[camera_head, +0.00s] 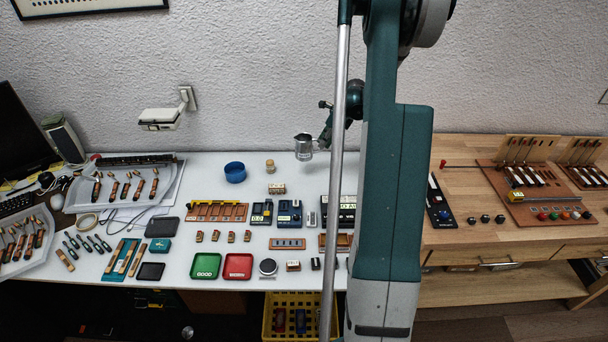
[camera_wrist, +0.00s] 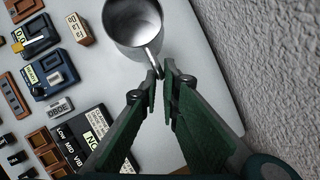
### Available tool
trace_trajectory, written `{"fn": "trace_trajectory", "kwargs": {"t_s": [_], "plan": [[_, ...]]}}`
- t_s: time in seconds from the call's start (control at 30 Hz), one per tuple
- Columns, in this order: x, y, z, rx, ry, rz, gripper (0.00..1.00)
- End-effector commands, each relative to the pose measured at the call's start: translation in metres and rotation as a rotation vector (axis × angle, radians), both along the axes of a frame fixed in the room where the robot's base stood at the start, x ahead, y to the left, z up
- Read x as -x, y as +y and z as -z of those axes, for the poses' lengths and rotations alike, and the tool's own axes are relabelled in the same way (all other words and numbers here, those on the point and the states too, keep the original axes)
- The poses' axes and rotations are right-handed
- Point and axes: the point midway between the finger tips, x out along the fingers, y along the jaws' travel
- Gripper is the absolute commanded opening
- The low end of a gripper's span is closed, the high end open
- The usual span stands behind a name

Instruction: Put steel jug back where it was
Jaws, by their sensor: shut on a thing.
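The steel jug (camera_head: 304,147) is a small grey metal cup with a side handle. In the wrist view the steel jug (camera_wrist: 122,36) shows at the top, its round mouth facing the camera and its inside empty. My gripper (camera_wrist: 161,77) is shut on the jug's handle with its two dark green fingers. In the head view my gripper (camera_head: 325,132) is at the jug's right side. The jug appears to be above the back part of the white table (camera_head: 310,176); its exact height is hard to tell. My arm hides part of the table's right side.
A blue bowl (camera_head: 235,172) and a small cork-coloured jar (camera_head: 270,166) stand to the left at the back. Blue boxes (camera_head: 289,212), a green tray (camera_head: 206,265) and a red tray (camera_head: 238,266) lie nearer the front. The textured wall (camera_wrist: 268,60) is close to my gripper.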

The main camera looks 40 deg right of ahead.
Motion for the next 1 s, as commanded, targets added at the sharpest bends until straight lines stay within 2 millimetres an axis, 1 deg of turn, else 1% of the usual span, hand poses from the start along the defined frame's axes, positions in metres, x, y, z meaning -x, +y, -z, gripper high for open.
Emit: {"fn": "trace_trajectory", "kwargs": {"t_s": [0.17,0.27,0.37,0.7,0.83,1.0], "plan": [[0.000,0.000,0.000,0.000,0.000,-0.001,0.00],[-0.001,0.000,0.003,0.000,0.000,-0.001,0.00],[-0.001,0.000,0.011,0.000,0.000,-0.001,0.00],[-0.001,0.000,0.054,0.000,0.000,-0.001,0.00],[-0.001,0.000,0.061,0.000,0.000,-0.001,0.00],[-0.001,0.000,0.063,0.000,0.000,-0.001,0.00]]}}
